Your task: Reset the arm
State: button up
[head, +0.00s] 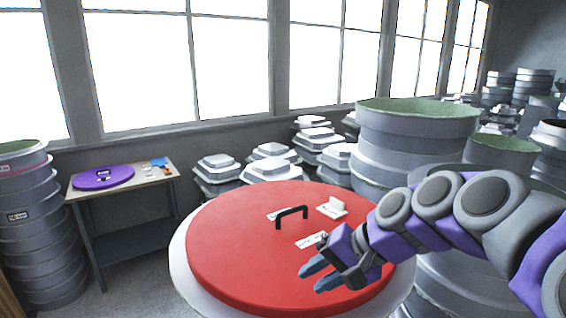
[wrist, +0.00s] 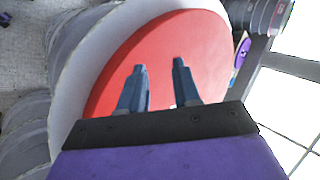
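My gripper (head: 318,274) is over the right front part of a large round red lid (head: 240,262) in the head view. Its two blue-grey fingers are apart with nothing between them. In the wrist view the gripper (wrist: 160,70) also shows open, with the red lid (wrist: 190,40) behind the fingertips. I cannot tell how far the fingertips are from the lid. My purple and grey arm reaches in from the right.
The lid bears a black handle (head: 291,213) and small white pieces (head: 332,207). A table (head: 125,188) with a purple disc (head: 103,177) stands at left. Stacked grey moulds stand at left (head: 40,235), behind, and right (head: 415,135). Bare floor shows beside the table.

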jog(key=s+d+f+n+g+h, duration=0.2)
jog(key=s+d+f+h, duration=0.2)
jog(key=s+f, duration=0.7)
jog(key=s+d+f+n+g+h, duration=0.25)
jog(key=s+f+h, duration=0.2)
jog(key=s, duration=1.15)
notch_tip(320, 180, down, 24)
jog(key=d+b, duration=0.1)
jog(key=b, duration=2.3)
jog(key=shift+s+f+m+y, duration=0.2)
jog(key=shift+f+m+y, duration=0.05)
jog(key=shift+m+y, duration=0.1)
